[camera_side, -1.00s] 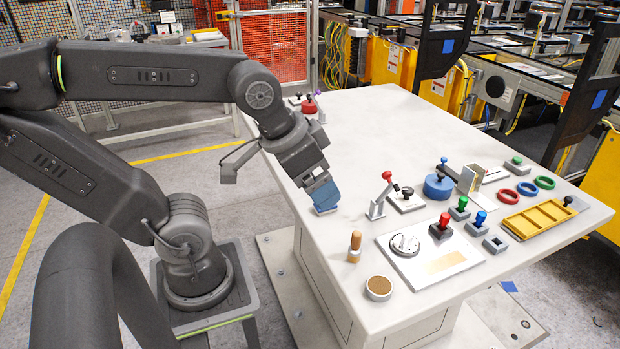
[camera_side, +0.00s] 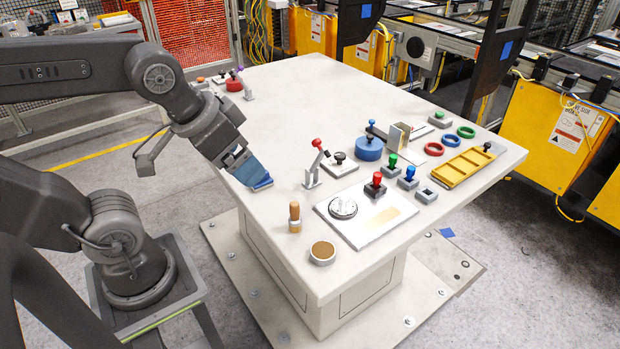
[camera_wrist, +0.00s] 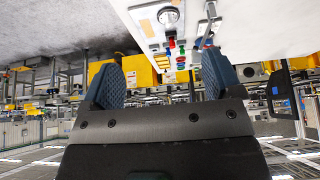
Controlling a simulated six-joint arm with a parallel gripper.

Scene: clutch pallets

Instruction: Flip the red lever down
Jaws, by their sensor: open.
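The red lever (camera_side: 315,162) stands near the front left edge of the white table in the side view. Its grey arm rises from a small base, tilted up and a little to the right, with a red ball knob on top. My gripper (camera_side: 256,179) is left of the lever, apart from it, with its blue fingers pointing down and right near the table edge. In the wrist view my gripper (camera_wrist: 163,80) shows two blue fingers spread wide with nothing between them. I cannot clearly pick out the lever there.
A wooden-handled peg (camera_side: 295,218) and a brown-filled round cup (camera_side: 322,252) stand nearer the front. Right of the lever are a black-knobbed plate (camera_side: 340,168), a blue cylinder (camera_side: 368,149) and a panel with a dial (camera_side: 370,232).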

